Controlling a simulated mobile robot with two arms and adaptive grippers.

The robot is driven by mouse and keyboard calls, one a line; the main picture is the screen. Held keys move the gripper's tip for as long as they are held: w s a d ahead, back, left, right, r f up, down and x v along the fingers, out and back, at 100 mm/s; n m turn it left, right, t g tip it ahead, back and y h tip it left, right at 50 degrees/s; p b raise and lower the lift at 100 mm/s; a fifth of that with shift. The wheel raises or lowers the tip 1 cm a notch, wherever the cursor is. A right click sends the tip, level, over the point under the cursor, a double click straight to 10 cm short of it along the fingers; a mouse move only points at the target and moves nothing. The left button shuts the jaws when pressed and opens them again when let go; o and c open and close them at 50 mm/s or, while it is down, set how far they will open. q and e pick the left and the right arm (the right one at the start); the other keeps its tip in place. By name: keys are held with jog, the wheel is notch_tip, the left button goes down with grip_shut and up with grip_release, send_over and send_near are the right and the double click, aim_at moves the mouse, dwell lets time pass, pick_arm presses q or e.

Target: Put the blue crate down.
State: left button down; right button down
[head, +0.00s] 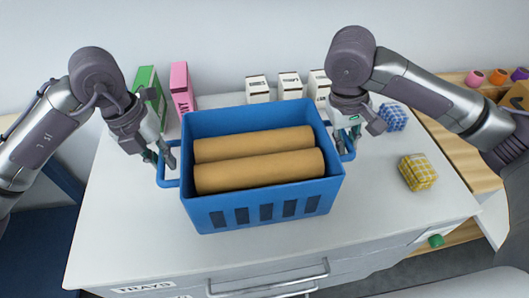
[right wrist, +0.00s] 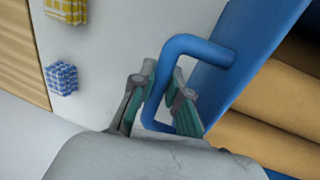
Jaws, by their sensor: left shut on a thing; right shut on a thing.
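The blue crate (head: 203,210) is upright over the white cabinet top, with two brown rolls (head: 260,170) lying in it. My left gripper (head: 166,157) is shut on the handle at the crate's left end. My right gripper (head: 347,138) is shut on the handle at its right end. In the right wrist view the fingers (right wrist: 160,106) stand on either side of the blue handle (right wrist: 198,46), beside the crate wall (right wrist: 232,70). I cannot tell whether the crate's underside touches the top.
On the white top (head: 125,235), a green box (head: 150,92), a pink box (head: 181,88) and several white cartons (head: 290,86) stand behind the crate. A blue checked block (head: 393,117) and a yellow checked block (head: 418,172) lie to its right. The front strip is clear.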

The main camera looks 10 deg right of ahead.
pick_arm(q)
jog(key=shift+f, duration=0.1)
pick_arm(e)
jog(key=shift+f, duration=0.15)
